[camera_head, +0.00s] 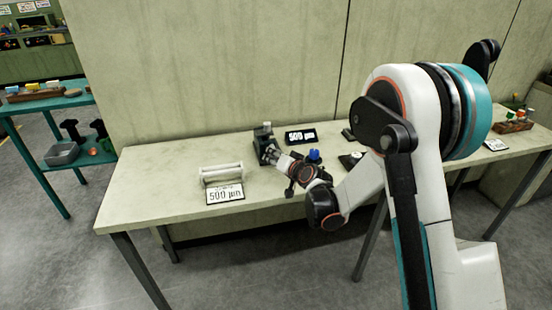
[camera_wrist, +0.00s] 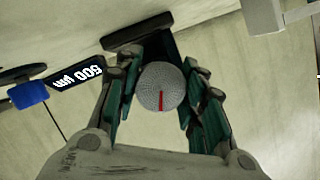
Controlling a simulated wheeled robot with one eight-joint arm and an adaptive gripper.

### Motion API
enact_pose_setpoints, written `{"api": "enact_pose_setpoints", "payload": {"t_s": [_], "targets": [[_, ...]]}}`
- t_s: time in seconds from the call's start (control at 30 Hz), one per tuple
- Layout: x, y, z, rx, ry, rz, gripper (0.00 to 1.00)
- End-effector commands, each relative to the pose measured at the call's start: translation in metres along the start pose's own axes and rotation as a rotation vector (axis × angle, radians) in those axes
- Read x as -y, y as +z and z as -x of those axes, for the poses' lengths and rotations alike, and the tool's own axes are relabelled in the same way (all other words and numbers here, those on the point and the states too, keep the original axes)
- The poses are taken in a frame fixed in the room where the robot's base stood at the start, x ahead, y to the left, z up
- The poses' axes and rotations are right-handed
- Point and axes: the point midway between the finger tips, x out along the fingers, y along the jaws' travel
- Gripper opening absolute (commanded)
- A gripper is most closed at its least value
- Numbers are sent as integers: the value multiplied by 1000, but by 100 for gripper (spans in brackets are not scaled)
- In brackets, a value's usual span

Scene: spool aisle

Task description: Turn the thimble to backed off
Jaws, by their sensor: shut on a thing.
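The thimble (camera_wrist: 161,88) is a round grey knurled knob with a red line on its face, in the middle of the wrist view. The red line points toward the bottom of that view. My gripper (camera_wrist: 160,92) has a finger on each side of the thimble and is shut on it. In the head view my gripper (camera_head: 278,158) reaches the dark device (camera_head: 263,138) on the table, and the thimble is too small to make out there.
A blue knob (camera_head: 314,154) stands right of my gripper. A white roller stand (camera_head: 221,173) and a card reading "500 µm" (camera_head: 225,194) are at left on the pale table (camera_head: 150,195). The table's left end is clear. A wall rises behind.

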Motion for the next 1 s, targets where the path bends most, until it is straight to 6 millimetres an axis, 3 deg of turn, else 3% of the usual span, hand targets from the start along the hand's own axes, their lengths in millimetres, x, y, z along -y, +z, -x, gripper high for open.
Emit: {"api": "enact_pose_setpoints", "payload": {"t_s": [0.37,0.4,0.47,0.83,1.0], "targets": [[0,0,0,0,13,31,13],[0,0,0,0,13,31,46],[0,0,0,0,13,31,58],[0,0,2,0,13,30,58],[0,0,21,0,13,29,58]]}}
